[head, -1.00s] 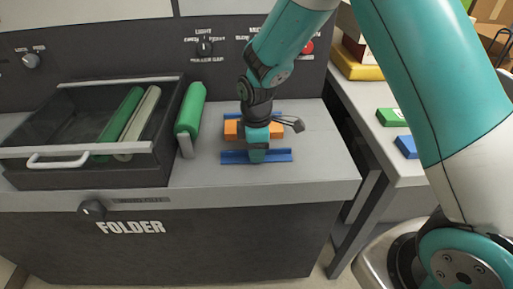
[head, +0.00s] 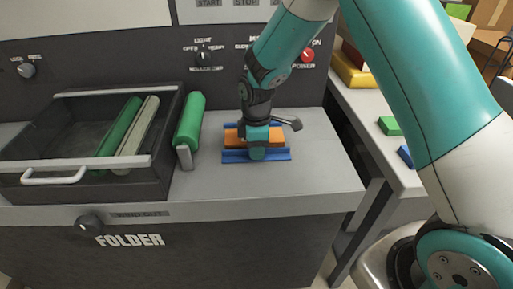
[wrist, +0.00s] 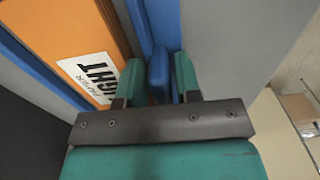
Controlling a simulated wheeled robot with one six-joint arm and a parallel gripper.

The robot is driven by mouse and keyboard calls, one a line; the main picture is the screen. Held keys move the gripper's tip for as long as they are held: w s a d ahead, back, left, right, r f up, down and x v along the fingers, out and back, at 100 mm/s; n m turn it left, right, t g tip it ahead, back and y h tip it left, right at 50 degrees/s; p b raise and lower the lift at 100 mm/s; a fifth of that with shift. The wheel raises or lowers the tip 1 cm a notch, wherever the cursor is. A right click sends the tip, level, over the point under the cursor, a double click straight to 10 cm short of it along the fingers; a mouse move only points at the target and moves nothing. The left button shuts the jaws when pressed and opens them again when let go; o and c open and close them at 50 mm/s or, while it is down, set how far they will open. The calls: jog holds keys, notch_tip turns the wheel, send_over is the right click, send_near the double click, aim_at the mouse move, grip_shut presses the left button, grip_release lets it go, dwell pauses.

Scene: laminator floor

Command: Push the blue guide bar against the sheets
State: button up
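The orange sheets (head: 234,139) lie in a stack on the grey machine top, with a printed white label (wrist: 92,76) in the wrist view. The blue guide bar (head: 280,155) lies along their near side, very close to them; I cannot tell whether it touches. My gripper (head: 257,153) points down over the bar's middle. In the wrist view my gripper's fingers (wrist: 159,80) close on an upright blue part of the bar (wrist: 159,75). A second blue bar (wrist: 40,55) runs along the far side of the sheets. My wrist hides part of the stack.
Further left is an open dark drawer (head: 172,150) with a green and a pale roll. A grey lever (head: 288,120) sits behind the stack at right. The machine top in front of the bar is clear.

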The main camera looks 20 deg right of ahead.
jog(key=shift+o, duration=0.5)
jog(key=shift+r, duration=0.1)
jog(key=shift+r, duration=0.3)
notch_tip(320, 180, up, 17)
jog(key=b, duration=0.1)
jog(key=shift+f, duration=0.2)
